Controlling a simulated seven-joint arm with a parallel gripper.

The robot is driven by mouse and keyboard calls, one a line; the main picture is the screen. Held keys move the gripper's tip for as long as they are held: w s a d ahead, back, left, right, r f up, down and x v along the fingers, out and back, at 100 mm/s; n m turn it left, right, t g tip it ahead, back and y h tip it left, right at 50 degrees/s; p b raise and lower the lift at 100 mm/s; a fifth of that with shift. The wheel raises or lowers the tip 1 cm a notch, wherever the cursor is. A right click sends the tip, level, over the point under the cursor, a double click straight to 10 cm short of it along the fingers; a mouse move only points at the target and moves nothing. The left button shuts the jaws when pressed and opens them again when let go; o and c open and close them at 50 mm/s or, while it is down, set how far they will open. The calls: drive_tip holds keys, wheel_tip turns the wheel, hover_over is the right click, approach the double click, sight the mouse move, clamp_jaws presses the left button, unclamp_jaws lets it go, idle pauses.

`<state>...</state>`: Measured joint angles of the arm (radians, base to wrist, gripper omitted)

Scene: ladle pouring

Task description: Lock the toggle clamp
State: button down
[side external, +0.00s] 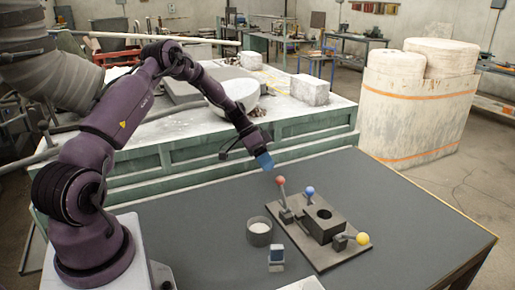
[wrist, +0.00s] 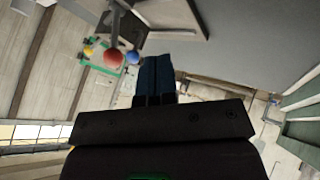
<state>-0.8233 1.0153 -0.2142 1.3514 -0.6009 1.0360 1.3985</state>
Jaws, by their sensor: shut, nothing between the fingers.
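The clamp fixture is a dark base plate (side external: 330,262) on the grey table, with a block (side external: 322,222) that has a round hole in its top. A red-ball lever (side external: 280,181) stands nearly upright at the block's left end. A blue-ball lever (side external: 309,191) stands upright behind the block, and a yellow-ball lever (side external: 362,239) lies low at the right front. My gripper (side external: 265,161) is shut and empty, just above and left of the red ball, apart from it. In the wrist view, the red ball (wrist: 114,58) and blue ball (wrist: 132,57) show left of my blue fingers (wrist: 157,78).
A dark round cup (side external: 259,233) with pale contents stands left of the plate. A small upright block with a blue face (side external: 276,257) stands in front of it. A green bench (side external: 220,155) with a bowl (side external: 232,94) is behind. The table's right side is clear.

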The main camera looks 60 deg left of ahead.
drive_tip(key=shift+s+d, duration=0.15)
drive_tip(key=shift+d, duration=1)
drive_tip(key=shift+s+d, duration=0.1)
drive_tip(key=shift+d, duration=1)
drive_tip(key=shift+d+r+y, duration=0.25)
drive_tip(key=shift+y, duration=0.15)
drive_tip(key=shift+d+r, duration=0.1)
drive_tip(key=shift+d, duration=0.05)
drive_tip(key=shift+d+r+y, duration=0.55)
drive_tip(key=shift+d+y, duration=0.35)
drive_tip(key=d+y, duration=0.2)
drive_tip(key=d+r+m+y, duration=0.1)
drive_tip(key=d+y, duration=0.1)
drive_tip(key=shift+r, duration=0.1)
drive_tip(key=shift+d+f+y, duration=0.15)
drive_tip(key=shift+d+y, duration=0.35)
drive_tip(key=shift+d, duration=0.65)
drive_tip(key=shift+d+f+y, duration=0.1)
drive_tip(key=shift+d+y, duration=0.4)
drive_tip(key=shift+d, duration=0.6)
drive_tip(key=shift+d, duration=0.2)
